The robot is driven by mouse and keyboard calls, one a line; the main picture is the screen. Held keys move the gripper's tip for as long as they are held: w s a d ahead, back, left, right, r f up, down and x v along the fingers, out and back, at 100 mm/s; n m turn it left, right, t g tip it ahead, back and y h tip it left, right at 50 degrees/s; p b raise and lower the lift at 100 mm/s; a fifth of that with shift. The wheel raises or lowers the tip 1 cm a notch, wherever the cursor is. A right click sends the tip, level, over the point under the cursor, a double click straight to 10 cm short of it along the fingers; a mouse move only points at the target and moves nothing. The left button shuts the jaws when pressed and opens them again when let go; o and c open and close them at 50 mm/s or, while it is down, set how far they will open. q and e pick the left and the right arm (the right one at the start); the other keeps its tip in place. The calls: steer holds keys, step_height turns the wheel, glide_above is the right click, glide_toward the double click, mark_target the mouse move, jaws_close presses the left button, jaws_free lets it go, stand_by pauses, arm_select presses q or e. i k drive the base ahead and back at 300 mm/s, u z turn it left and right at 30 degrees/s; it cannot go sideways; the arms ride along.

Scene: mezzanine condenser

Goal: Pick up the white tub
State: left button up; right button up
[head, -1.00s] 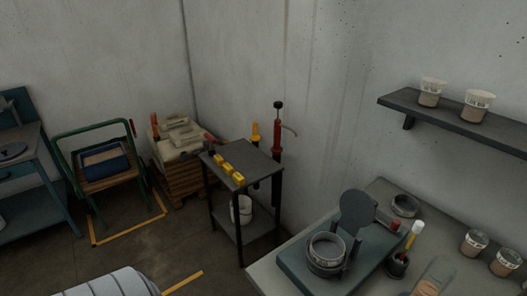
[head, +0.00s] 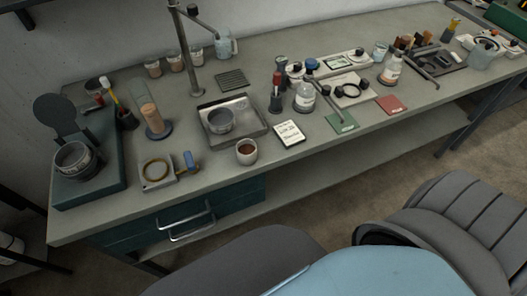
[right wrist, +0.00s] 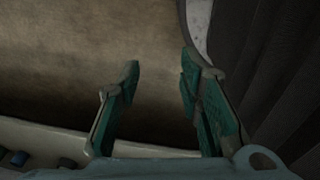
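A white rounded thing (head: 10,246) is cut off by the left edge of the head view, low on a dark stand beside the bench. It looks like the white tub, but only part of it shows. My right gripper (right wrist: 160,78) shows in the right wrist view with its two green-lined fingers apart. Nothing is between them, and bare brown floor lies beyond. It is not near the white thing in these views. My left gripper is not in view.
A long grey bench (head: 225,170) carries a sieve device (head: 78,160), a metal tray (head: 258,125), a brown-filled cup (head: 246,152), bottles and tools. Its drawer handles (head: 185,221) stick out in front. Brown floor (head: 300,215) shows before the bench.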

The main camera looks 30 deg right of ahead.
mark_target(246, 149)
steer(key=z, duration=1.05)
steer(key=i, duration=0.35)
steer(key=u, duration=1.85)
steer(key=k, duration=0.65)
steer(key=z, duration=1.05)
steer(key=i, duration=0.5)
